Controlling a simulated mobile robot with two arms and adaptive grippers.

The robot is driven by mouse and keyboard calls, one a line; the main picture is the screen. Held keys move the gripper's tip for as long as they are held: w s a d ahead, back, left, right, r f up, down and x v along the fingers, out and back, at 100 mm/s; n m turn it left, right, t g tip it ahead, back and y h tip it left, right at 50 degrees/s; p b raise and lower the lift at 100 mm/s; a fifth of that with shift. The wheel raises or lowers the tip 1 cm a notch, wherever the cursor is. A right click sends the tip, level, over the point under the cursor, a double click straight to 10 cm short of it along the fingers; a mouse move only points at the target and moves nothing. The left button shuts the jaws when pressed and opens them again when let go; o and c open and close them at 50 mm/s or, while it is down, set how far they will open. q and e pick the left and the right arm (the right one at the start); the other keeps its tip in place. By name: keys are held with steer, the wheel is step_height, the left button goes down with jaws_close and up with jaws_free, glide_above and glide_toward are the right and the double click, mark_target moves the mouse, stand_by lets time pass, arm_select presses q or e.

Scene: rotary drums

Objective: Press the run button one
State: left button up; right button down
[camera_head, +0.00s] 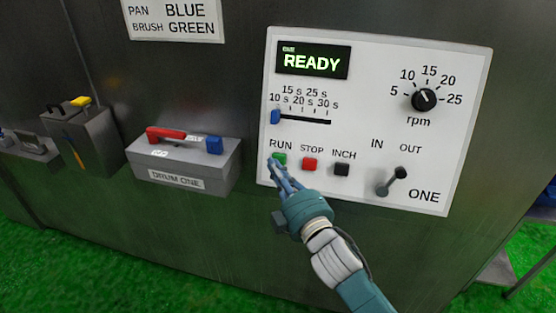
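The control panel (450,80) marked ONE is white, on a dark metal wall. Its display (313,60) reads READY. The green RUN button (279,158) is at the panel's lower left, partly covered by my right gripper (277,170). The fingertips are at or just in front of the button; I cannot tell whether they touch it. The fingers look close together, but whether they are fully shut is unclear. The red STOP button (310,164) and black INCH button (342,169) are to the right. My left gripper is not in view.
The panel also has a blue slider (276,117), an rpm knob (424,100) and an IN/OUT lever (392,181). A grey DRUM ONE box (187,165) with red and blue items juts out at left. Another grey box (90,140) stands farther left. Green floor lies below.

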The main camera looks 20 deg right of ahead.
steer(key=shift+w+d, duration=0.1)
steer(key=shift+w+d+f, duration=0.1)
steer(key=shift+w+d, duration=0.05)
steer(key=shift+w, duration=0.1)
